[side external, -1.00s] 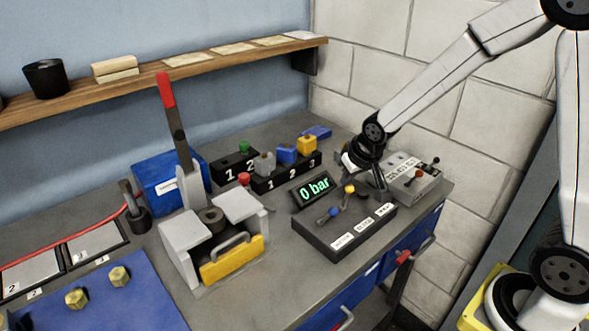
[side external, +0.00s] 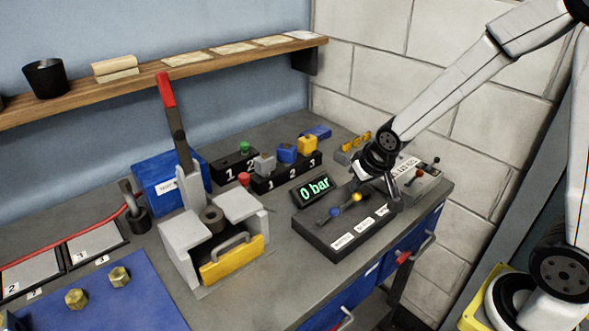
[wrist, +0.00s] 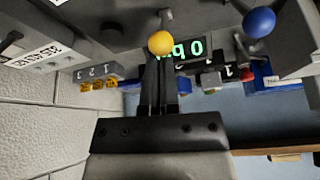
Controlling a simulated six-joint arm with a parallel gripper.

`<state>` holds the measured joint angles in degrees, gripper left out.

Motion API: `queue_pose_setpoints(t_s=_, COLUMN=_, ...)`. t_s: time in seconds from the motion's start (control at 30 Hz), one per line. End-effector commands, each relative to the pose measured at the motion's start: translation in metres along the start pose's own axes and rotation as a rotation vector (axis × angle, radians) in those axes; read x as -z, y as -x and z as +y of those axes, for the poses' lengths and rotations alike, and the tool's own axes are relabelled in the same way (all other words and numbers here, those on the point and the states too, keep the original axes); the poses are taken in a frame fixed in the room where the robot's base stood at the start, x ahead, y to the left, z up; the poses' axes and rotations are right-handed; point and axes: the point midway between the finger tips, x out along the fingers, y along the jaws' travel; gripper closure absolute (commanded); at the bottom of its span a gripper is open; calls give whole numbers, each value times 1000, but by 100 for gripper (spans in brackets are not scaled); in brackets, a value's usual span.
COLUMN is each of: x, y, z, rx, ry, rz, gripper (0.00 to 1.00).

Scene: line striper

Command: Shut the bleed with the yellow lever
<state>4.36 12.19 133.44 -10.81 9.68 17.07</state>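The yellow lever's round knob (side external: 356,197) stands over the black valve box (side external: 318,240), right of the blue knob (side external: 335,212). In the wrist view the yellow knob (wrist: 160,43) is at the tips of my gripper (wrist: 159,60), with the blue knob (wrist: 259,22) off to the right. My gripper's two fingers are close together with nothing visible between them. I cannot tell if they touch the yellow knob. In the side view my gripper (side external: 368,187) is over the right part of the box and hides the black knob there.
A grey box with small levers (side external: 424,182) stands close to the right of my gripper. A clamp-like fixture with a yellow handle plate (side external: 232,260) stands left. Numbered blocks (side external: 287,172) stand behind.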

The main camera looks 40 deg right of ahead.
Motion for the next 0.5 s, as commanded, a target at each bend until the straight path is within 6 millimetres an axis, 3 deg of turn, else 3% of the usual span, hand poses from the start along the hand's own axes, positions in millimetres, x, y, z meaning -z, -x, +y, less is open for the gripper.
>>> queue_pose_setpoints(t_s=0.03, x=-12, y=-2, z=2, rx=-6, ry=1, rz=-36, gripper=100)
queue_pose_setpoints(t_s=0.5, x=-9, y=3, z=1, rx=-6, ry=0, rz=-35, gripper=100)
